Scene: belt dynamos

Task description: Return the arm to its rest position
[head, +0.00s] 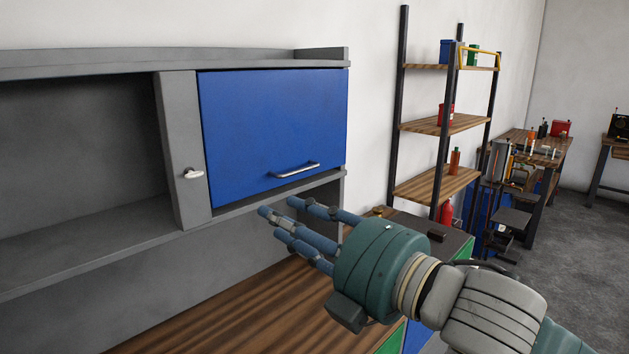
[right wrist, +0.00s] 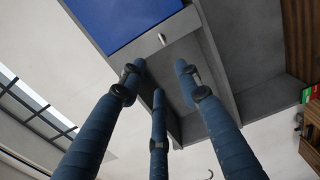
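My right gripper (head: 279,217) is in the head view, its arm coming in from the lower right. Its three blue fingers point left, in front of and below the blue cabinet door (head: 270,130). In the right wrist view the fingers (right wrist: 160,75) are spread apart with nothing between them. The gripper looks open and empty, apart from the door handle (head: 297,170). My left gripper is not in view.
A grey wall cabinet (head: 180,140) has an open compartment at left. A wooden worktop (head: 235,315) lies below the gripper. A wood-shelved rack (head: 440,125) stands behind at right, with a workbench (head: 535,150) beyond. Grey floor (head: 590,250) is clear at far right.

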